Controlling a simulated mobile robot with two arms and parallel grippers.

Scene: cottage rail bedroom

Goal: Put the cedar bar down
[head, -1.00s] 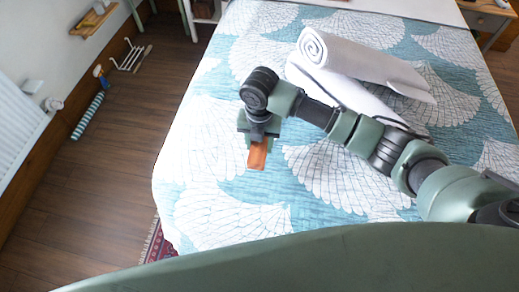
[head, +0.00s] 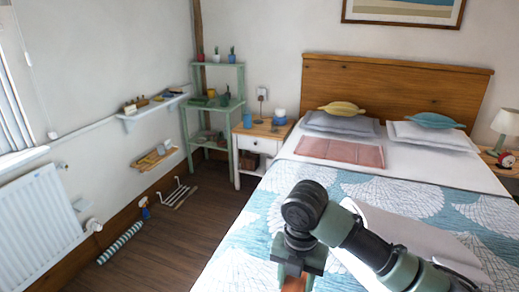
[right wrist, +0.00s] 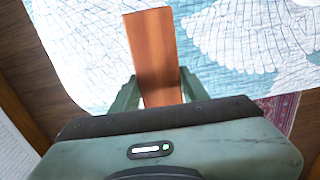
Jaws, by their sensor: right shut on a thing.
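The cedar bar (right wrist: 153,52) is a reddish-brown wooden block, held between the fingers of my right gripper (right wrist: 160,95) in the right wrist view. It points out past the fingertips, over the bed quilt (right wrist: 240,80). In the head view my right gripper (head: 296,268) is at the bottom, above the bed, and only a small orange-brown piece of the bar (head: 295,284) shows below it. I cannot tell the bar's height above the quilt. My left gripper is not in view.
A white nightstand (head: 252,148) and a green shelf unit (head: 212,92) stand beyond the bed. A wall shelf (head: 155,108) and a lower wooden ledge (head: 154,158) are on the left wall. A striped roll (head: 120,243) and a white rack (head: 176,193) lie on the floor.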

